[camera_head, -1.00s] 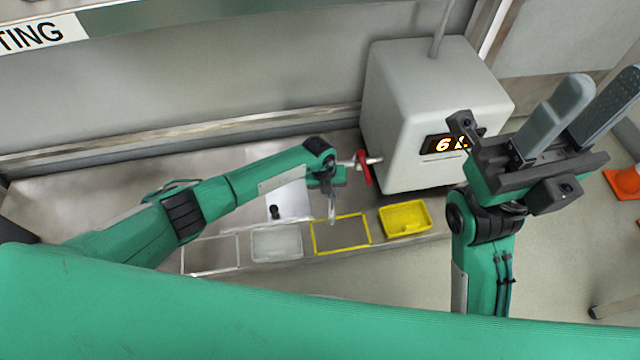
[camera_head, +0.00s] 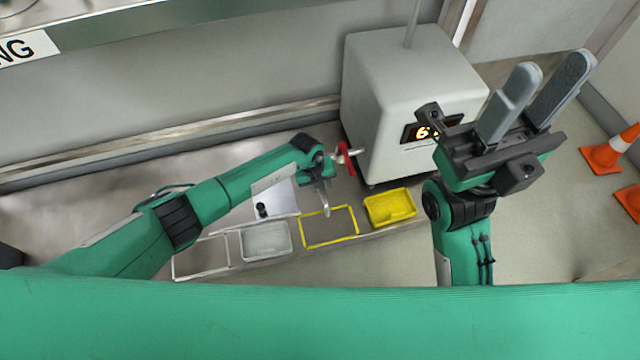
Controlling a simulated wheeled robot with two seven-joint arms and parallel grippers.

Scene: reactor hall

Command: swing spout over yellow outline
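The white box (camera_head: 415,95) with a lit display has a short pipe and a red handle (camera_head: 344,158) on its left face. A grey curved piece (camera_head: 325,202), apparently the spout, hangs beside my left gripper (camera_head: 317,178). Its tip appears at the far edge of the yellow outline (camera_head: 329,243) in the picture; its height above the ledge is unclear. My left gripper is at the spout, but its fingers are small and partly hidden, so I cannot tell whether they grip it. My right gripper (camera_head: 536,92) is raised, open and empty at the right.
A yellow tray (camera_head: 390,208) sits right of the outline. A pale tray (camera_head: 266,241) and a white outline (camera_head: 202,258) lie to its left. A white plate with a black knob (camera_head: 263,209) lies behind. Orange cones (camera_head: 603,158) stand on the floor at right.

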